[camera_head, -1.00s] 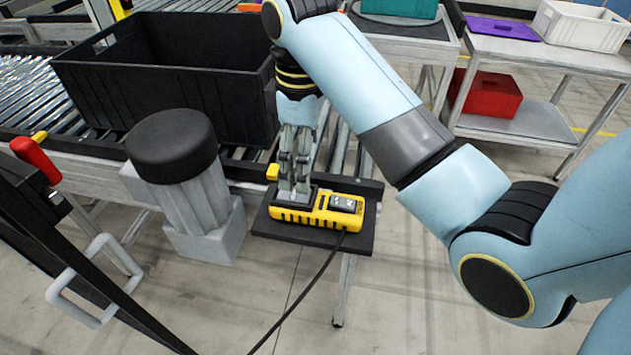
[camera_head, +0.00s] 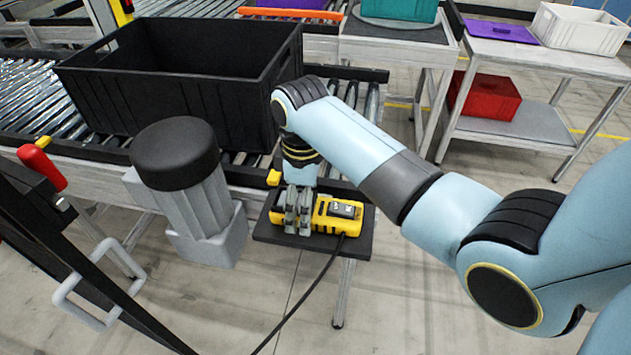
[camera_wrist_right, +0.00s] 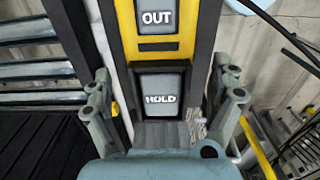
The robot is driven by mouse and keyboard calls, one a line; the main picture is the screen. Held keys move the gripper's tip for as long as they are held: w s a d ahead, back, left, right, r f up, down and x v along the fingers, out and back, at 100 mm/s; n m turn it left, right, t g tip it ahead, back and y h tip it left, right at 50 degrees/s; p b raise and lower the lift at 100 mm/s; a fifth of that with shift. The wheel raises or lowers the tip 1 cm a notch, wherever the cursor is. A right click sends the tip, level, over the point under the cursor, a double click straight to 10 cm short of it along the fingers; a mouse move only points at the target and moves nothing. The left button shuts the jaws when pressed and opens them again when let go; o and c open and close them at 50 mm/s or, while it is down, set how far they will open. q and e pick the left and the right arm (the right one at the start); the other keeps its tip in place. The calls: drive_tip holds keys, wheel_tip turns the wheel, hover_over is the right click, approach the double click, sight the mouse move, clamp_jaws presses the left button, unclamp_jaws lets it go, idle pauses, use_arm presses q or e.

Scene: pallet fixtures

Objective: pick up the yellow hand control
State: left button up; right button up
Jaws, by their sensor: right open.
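The yellow hand control (camera_head: 326,224) lies on a small dark shelf (camera_head: 350,248) at the conveyor's side, its cable hanging toward the floor. My right gripper (camera_head: 298,225) is low over the control's left part, with its fingers pointing down. In the right wrist view, the control (camera_wrist_right: 157,56) shows keys marked OUT and HOLD. The gripper's open fingers (camera_wrist_right: 163,97) stand on either side of its body there; I cannot tell whether they touch it. My left gripper is not in view.
A grey motor with a black cap (camera_head: 175,153) stands close left of the shelf. A large black crate (camera_head: 165,100) is on the roller conveyor behind. A red-handled lever (camera_head: 42,167) is at the far left. Floor to the right of the shelf is clear.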

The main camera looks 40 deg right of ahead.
drive_tip(key=shift+c, duration=0.2)
drive_tip(key=c, duration=1.5)
drive_tip(key=shift+r, duration=0.1)
drive_tip(key=shift+c, duration=0.2)
